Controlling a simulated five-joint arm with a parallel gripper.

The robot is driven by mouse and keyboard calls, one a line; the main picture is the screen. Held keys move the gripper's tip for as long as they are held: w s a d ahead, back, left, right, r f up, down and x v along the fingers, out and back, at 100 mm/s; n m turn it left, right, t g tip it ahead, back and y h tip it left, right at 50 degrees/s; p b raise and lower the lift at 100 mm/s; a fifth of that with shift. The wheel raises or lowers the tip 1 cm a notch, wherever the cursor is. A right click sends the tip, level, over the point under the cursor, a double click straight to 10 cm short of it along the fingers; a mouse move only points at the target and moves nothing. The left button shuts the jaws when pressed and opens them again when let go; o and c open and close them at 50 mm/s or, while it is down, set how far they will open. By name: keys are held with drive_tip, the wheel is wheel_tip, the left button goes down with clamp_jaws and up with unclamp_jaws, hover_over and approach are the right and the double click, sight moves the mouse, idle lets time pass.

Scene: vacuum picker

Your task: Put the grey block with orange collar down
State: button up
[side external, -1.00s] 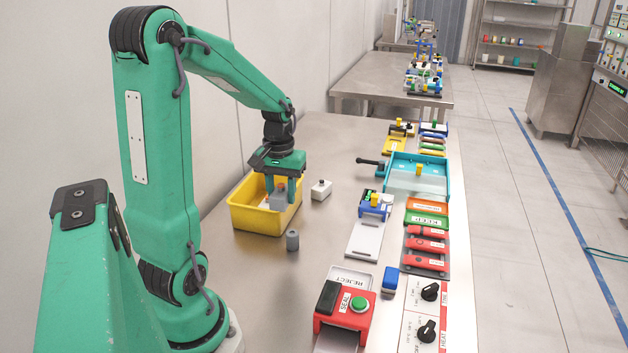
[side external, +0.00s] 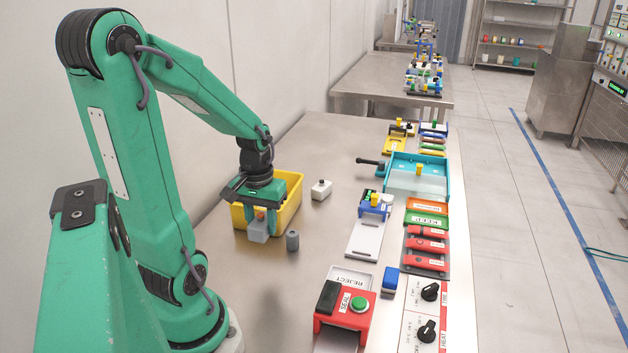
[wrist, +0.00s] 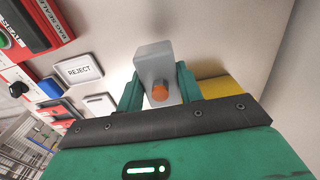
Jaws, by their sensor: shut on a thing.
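The grey block with orange collar (side external: 257,232) is between the two fingers of my gripper (side external: 261,225), which is shut on it. In the side view the block is in front of the yellow bin, at its near side, close to the steel table. I cannot tell whether its base touches the table. In the wrist view the grey block (wrist: 154,62) stands out from between the green fingers of my gripper (wrist: 158,88), with its orange collar facing the camera.
The yellow bin (side external: 292,206) is just behind my gripper. A small grey cylinder (side external: 292,241) stands close to the right of the block. A white block with a dark knob (side external: 321,190) stands further back. The red seal device (side external: 345,305) is at front right. Bare table lies in front.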

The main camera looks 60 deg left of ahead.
hover_over(234, 251)
wheel_tip(234, 251, down, 7)
drive_tip(key=shift+r, duration=0.2)
drive_tip(key=shift+f, duration=2)
drive_tip(key=shift+f, duration=0.15)
drive_tip(key=o, duration=1)
drive_tip(key=shift+o, duration=0.2)
wheel_tip(234, 251, up, 12)
drive_tip(key=shift+r, duration=0.2)
